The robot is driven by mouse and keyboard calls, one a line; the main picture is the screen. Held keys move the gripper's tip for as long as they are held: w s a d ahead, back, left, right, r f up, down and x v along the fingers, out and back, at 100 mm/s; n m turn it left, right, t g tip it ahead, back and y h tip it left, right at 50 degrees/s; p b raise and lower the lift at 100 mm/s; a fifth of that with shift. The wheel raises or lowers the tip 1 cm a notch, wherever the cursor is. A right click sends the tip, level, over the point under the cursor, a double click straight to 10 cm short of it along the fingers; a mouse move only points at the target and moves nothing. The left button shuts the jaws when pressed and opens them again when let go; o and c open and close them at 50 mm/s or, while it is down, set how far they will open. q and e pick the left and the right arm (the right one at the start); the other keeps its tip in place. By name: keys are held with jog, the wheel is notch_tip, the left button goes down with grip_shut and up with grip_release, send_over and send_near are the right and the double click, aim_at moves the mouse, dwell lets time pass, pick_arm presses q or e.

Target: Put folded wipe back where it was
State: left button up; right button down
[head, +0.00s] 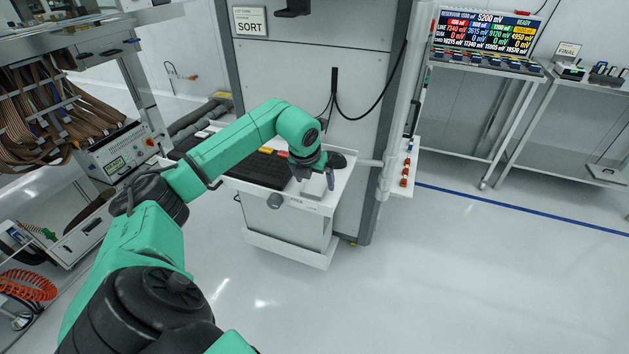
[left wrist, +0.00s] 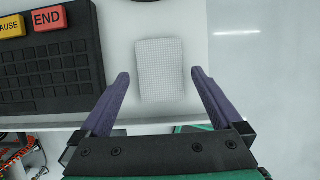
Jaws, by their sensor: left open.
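The folded wipe (left wrist: 161,70) is a pale, finely textured rectangle lying flat on the white shelf (left wrist: 182,20) in the left wrist view. In the head view the wipe (head: 314,186) shows partly, below my gripper. My left gripper (left wrist: 158,77) is open, its two purple fingers on either side of the wipe's near end and apart from it. In the head view my left gripper (head: 315,177) is over the right end of the shelf. The gap in height between fingers and wipe is hard to judge. My right gripper is not in view.
A black keyboard (left wrist: 50,62) with red END and yellow PAUSE keys lies left of the wipe. A dark mouse-like object (head: 336,160) sits behind my gripper. A tall grey cabinet (head: 365,80) stands behind the shelf. The floor (head: 450,270) to the right is clear.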

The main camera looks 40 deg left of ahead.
pick_arm(q)
jog(key=v, duration=1.1)
jog(key=shift+r+b, duration=0.25)
jog(key=shift+b, duration=0.05)
